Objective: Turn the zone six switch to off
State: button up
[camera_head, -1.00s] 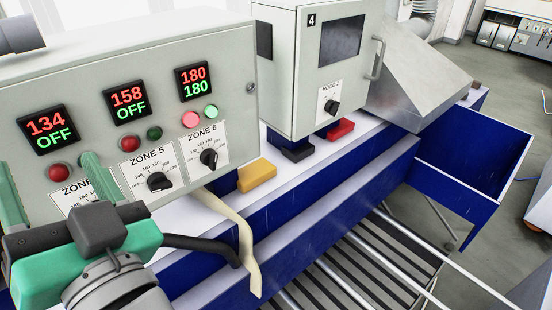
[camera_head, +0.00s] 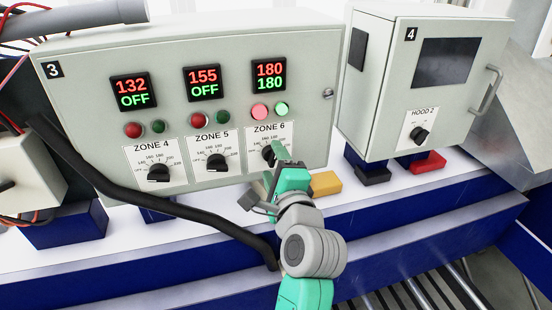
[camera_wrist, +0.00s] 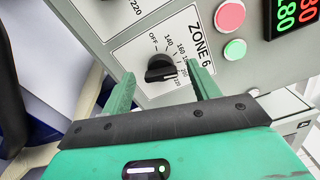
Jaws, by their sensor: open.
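The zone six switch (camera_head: 268,153) is a black rotary knob on a white scale plate, under a display (camera_head: 269,75) reading 180 over 180. In the wrist view the knob (camera_wrist: 160,69) sits between and beyond my fingertips, with the OFF mark at its upper left. Its pointer appears turned away from OFF, toward the higher numbers. My gripper (camera_head: 276,167) is open in front of the zone six plate and partly hides it. In the wrist view my gripper (camera_wrist: 158,78) has its green fingers on either side of the knob, with no clear contact.
The zone 4 knob (camera_head: 158,172) and zone 5 knob (camera_head: 217,162) are to the left; both displays show OFF. The lit red and green lamps (camera_head: 281,108) are above zone six. A yellow block (camera_head: 325,184) lies below right. The hood box (camera_head: 420,75) stands at right.

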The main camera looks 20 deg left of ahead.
jog(key=shift+w+a, duration=0.4)
jog(key=shift+w, duration=0.15)
jog(key=shift+c, duration=0.4)
jog(key=c, duration=0.9)
